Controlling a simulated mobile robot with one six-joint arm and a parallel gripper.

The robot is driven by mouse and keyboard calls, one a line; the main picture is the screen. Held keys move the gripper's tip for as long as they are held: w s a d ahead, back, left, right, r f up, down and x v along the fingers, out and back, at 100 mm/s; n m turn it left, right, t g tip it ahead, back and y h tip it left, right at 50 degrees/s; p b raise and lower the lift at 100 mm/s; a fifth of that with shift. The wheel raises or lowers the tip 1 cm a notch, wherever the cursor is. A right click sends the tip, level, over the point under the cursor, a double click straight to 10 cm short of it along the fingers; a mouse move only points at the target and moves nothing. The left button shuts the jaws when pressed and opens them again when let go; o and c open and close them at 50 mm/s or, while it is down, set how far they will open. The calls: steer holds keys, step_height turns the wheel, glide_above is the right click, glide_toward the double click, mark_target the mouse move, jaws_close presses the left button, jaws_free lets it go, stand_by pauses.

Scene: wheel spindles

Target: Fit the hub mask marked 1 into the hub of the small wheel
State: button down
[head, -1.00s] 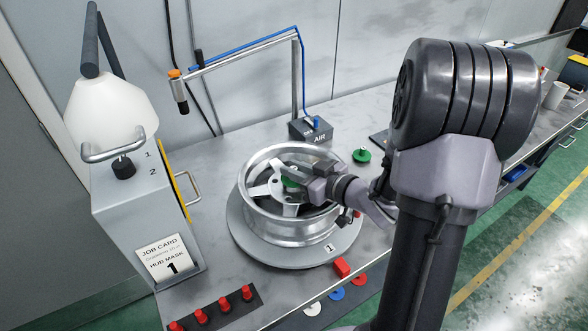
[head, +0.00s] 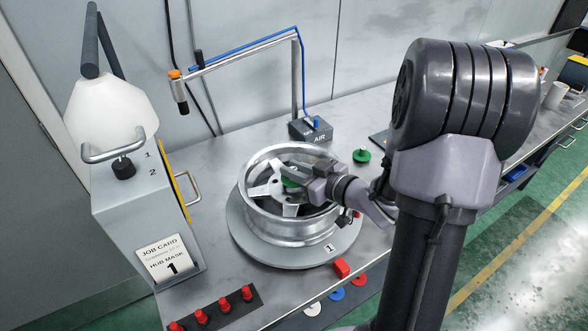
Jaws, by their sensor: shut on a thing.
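The small wheel (head: 282,228) is a silver spoked rim lying on a round grey turntable (head: 262,249) with a label 1. My gripper (head: 296,177) is inside the rim opening, over the wheel's middle. It is shut on a green hub mask (head: 289,183), of which only a small part shows at the hub. My gripper and arm hide most of it, so I cannot tell whether it is seated in the hub or just above it. Any mark on this mask is hidden. A second green hub mask (head: 361,156) stands on the bench right of the wheel.
A job card (head: 165,257) reading HUB MASK 1 leans at the grey cabinet on the left. Several red plugs (head: 224,305) stand in a dark strip at the front. An air stand (head: 311,130) rises behind the wheel.

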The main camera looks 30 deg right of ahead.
steer(key=shift+f+b, duration=0.95)
steer(key=shift+f, duration=0.15)
steer(key=c, duration=1.2)
jaws_free()
steer(key=shift+c, duration=0.2)
steer(key=shift+r, duration=0.1)
steer(key=p+v, duration=0.6)
steer(key=v, duration=1.1)
steer(key=shift+s, duration=0.2)
steer(key=shift+w+r, duration=0.1)
